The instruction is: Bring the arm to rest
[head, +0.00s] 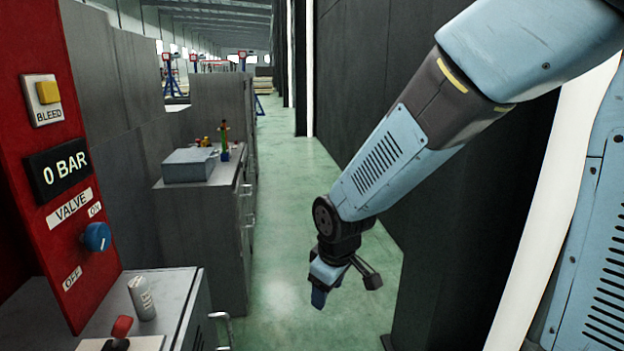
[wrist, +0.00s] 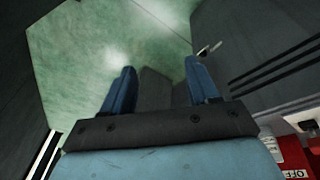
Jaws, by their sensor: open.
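My arm reaches in from the upper right of the head view and bends down at the wrist. My gripper (head: 318,298) hangs over the green floor of the aisle, between the grey cabinets and the dark wall. In the wrist view, my gripper (wrist: 158,85) shows two blue fingers standing wide apart. Nothing is between them but the view of the floor and a dark grey shape beyond. It touches nothing that I can see.
At the left, a red panel (head: 45,140) carries a yellow bleed button, a "0 BAR" display and a blue valve knob (head: 96,237). A grey cabinet (head: 203,235) bears a grey box (head: 190,165). A dark wall (head: 470,200) borders the right. The green aisle floor (head: 285,200) is clear.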

